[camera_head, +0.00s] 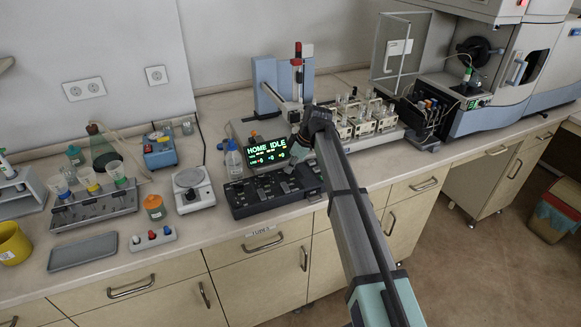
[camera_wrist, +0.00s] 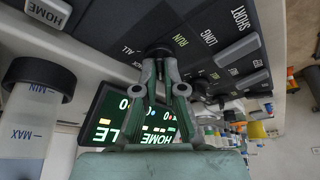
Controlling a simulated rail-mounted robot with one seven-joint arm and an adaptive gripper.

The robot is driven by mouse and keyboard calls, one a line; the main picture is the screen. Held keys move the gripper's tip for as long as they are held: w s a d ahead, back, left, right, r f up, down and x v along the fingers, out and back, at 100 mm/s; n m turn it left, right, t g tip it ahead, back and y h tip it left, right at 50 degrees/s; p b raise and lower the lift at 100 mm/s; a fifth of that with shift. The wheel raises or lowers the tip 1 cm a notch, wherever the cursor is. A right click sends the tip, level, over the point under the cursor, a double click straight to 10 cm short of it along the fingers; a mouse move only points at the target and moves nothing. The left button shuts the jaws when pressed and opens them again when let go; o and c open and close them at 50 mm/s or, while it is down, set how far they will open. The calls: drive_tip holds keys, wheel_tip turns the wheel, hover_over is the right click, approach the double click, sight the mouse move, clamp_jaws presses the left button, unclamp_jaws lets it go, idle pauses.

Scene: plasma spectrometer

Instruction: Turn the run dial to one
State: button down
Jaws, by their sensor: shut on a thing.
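The run dial (camera_wrist: 157,48) is a dark round knob on the black control panel (camera_wrist: 205,30), beside the green word RUN. The word ALL stands to its left in the wrist view, and LONG and SHORT stand to its right. My gripper (camera_wrist: 160,68) is shut on the dial, with one fingertip on each side. The fingers cover part of the dial, and I cannot read its pointer. In the head view my gripper (camera_head: 296,151) reaches down to the control panel (camera_head: 252,198); the dial is hidden there. The display (camera_head: 267,151) reads HOME IDLE.
A bottle with a dark cap (camera_wrist: 38,85) stands close on the left in the wrist view. A HOME key (camera_wrist: 48,12) and other grey keys (camera_wrist: 237,50) lie near the dial. A sampler with several vials (camera_head: 360,118) stands behind. A balance (camera_head: 193,188) stands to the left.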

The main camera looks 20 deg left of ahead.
drive_tip(key=c, duration=1.3)
unclamp_jaws()
drive_tip(key=shift+r, duration=0.1)
drive_tip(key=v, duration=1.1)
drive_tip(key=shift+d+r, duration=0.15)
drive_tip(key=shift+r, duration=0.25)
